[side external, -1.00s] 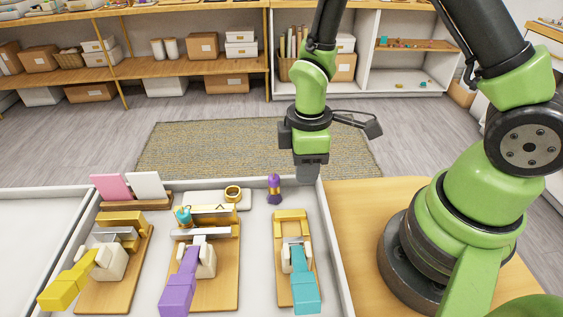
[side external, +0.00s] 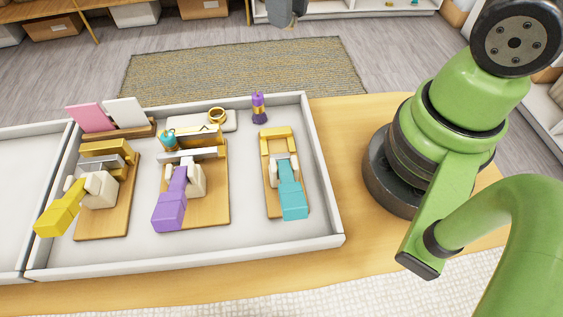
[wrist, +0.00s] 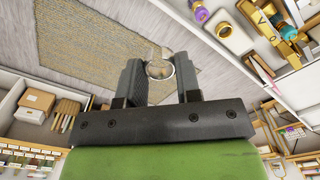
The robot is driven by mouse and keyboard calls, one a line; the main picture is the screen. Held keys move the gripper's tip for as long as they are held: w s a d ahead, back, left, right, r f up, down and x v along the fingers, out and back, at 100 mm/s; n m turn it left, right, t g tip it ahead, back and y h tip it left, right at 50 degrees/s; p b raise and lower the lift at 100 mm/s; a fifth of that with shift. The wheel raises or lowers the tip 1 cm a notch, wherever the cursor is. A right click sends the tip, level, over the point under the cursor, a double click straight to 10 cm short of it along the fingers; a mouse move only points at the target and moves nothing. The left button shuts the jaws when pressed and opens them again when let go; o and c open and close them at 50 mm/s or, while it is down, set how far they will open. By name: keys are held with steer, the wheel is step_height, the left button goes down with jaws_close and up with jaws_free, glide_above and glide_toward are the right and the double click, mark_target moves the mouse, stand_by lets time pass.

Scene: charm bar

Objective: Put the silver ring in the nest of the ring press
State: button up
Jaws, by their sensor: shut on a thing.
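The silver ring (wrist: 159,69) is between the fingertips of my gripper (wrist: 160,72), which is shut on it. In the side view only the grey lower end of my gripper (side external: 284,14) shows at the top edge, beyond the tray; the ring cannot be made out there. Three presses stand in the tray: one with a yellow handle (side external: 60,215), one with a purple handle (side external: 171,205) and one with a teal handle (side external: 291,197). I cannot tell which is the ring press. A teal piece (side external: 168,140) sits at the purple-handled one.
A white-walled tray (side external: 190,259) surrounds the presses. At its back are pink and white cards (side external: 85,117), a gold ring (side external: 217,115) on a pale block, and a purple piece (side external: 259,107). Bare wood lies right of the tray; a rug (side external: 245,68) covers the floor beyond.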

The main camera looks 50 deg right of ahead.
steer(key=m, duration=0.9)
glide_above(277, 147)
step_height(277, 147, down, 8)
steer(key=shift+r, duration=0.15)
steer(key=shift+f, duration=2.5)
steer(key=shift+f, duration=1.25)
steer(key=o, duration=0.8)
steer(key=shift+o, duration=0.2)
